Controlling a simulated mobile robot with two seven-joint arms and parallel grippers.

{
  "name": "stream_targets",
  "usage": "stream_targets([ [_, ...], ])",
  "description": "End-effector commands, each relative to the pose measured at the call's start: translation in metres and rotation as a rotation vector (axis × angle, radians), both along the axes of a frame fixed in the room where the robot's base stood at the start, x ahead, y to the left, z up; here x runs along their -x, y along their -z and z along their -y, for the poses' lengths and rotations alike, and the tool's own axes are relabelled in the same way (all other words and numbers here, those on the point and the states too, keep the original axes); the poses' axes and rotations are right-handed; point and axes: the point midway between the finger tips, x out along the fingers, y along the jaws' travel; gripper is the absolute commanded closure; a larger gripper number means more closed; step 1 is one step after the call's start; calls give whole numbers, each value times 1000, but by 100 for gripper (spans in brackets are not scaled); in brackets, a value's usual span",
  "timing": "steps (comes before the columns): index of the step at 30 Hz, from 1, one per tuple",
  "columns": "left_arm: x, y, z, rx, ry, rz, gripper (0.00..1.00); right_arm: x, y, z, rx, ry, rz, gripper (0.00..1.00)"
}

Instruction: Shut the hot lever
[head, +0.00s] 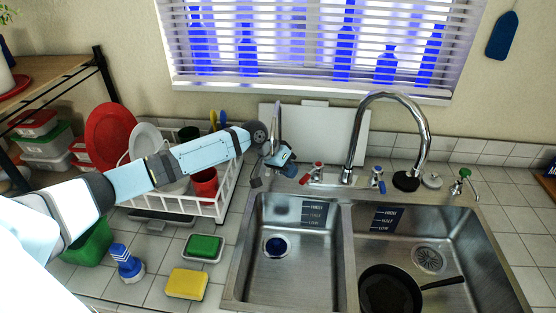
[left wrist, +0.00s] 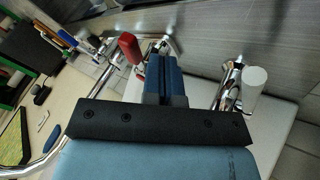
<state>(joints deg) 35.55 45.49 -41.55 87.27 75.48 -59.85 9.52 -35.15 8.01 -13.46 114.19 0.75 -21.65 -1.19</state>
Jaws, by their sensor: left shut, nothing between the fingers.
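The hot lever has a red handle (head: 318,168) and stands on the sink's back ledge, left of the tall chrome faucet (head: 383,105). In the left wrist view the red handle (left wrist: 130,47) shows just left of my fingers, tilted up. My left gripper (head: 289,169) is shut and empty, a little left of the red handle in the head view. Its blue fingers (left wrist: 166,80) lie together in the left wrist view. A narrow gap seems to lie between fingers and handle; I cannot tell if they touch. My right gripper is not in view.
A blue-handled lever (head: 376,174) stands right of the faucet base. A white-handled chrome fitting (left wrist: 254,82) is right of my fingers. The dish rack (head: 210,207) is close under my left arm. A pan (head: 388,292) lies in the right basin.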

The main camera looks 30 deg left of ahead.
Motion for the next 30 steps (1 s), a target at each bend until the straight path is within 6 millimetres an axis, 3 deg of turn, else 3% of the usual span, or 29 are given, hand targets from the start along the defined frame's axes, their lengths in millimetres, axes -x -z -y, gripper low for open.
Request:
stream_targets([
  [6, 1, 0, 15, 0, 0, -1, 100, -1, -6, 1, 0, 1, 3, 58],
  [16, 1, 0, 15, 0, 0, 0, 100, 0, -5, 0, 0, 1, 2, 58],
  [24, 6, -3, 28, 2, 0, -1, 100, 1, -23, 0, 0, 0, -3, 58],
  [30, 6, 0, 28, 1, 0, -1, 100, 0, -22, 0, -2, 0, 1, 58],
])
